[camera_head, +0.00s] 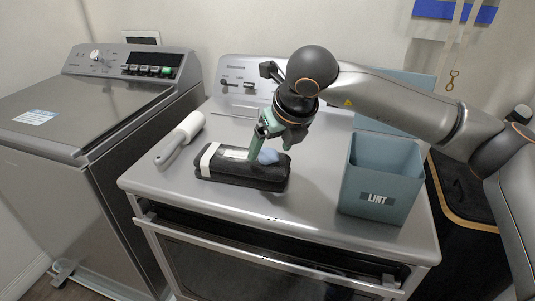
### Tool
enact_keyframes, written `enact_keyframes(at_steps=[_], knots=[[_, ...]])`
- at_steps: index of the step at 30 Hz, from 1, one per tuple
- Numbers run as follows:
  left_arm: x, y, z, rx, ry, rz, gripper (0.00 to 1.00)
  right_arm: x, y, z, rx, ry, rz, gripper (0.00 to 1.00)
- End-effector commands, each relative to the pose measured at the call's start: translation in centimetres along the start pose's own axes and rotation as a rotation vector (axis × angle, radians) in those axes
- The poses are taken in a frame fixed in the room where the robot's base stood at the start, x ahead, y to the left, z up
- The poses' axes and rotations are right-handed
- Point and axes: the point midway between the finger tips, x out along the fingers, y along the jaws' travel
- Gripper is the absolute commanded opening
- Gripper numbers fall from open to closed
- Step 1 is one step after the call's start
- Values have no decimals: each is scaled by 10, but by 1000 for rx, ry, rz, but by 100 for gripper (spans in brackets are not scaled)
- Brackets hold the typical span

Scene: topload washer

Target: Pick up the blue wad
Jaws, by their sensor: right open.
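The blue wad (268,156) is a small light-blue lump on top of a black block with a white band (243,169), on the grey appliance top. My right gripper (257,147) comes down from above, its greenish fingers just beside the wad at its left. The fingers partly cover the block's top, and I cannot tell whether they touch the wad. The right gripper is open. My left gripper is not in view.
A blue-grey bin marked LINT (381,180) stands at the right of the appliance top. A white lint roller (181,140) lies at the left. A topload washer (85,113) stands further left. The front strip of the top (270,212) is clear.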

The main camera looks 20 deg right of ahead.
Motion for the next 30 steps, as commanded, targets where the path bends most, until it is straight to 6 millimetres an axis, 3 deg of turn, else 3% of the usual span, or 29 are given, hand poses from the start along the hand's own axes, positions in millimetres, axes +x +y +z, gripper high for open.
enact_keyframes(at_steps=[4, 11, 30], knots=[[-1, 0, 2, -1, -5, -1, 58, 13, 0, 1, -1, -1, 0, 85], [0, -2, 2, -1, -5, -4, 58, 14, 0, 1, -1, -2, 1, 85], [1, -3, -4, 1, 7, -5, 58, 14, 0, 1, -1, -1, 1, 13]])
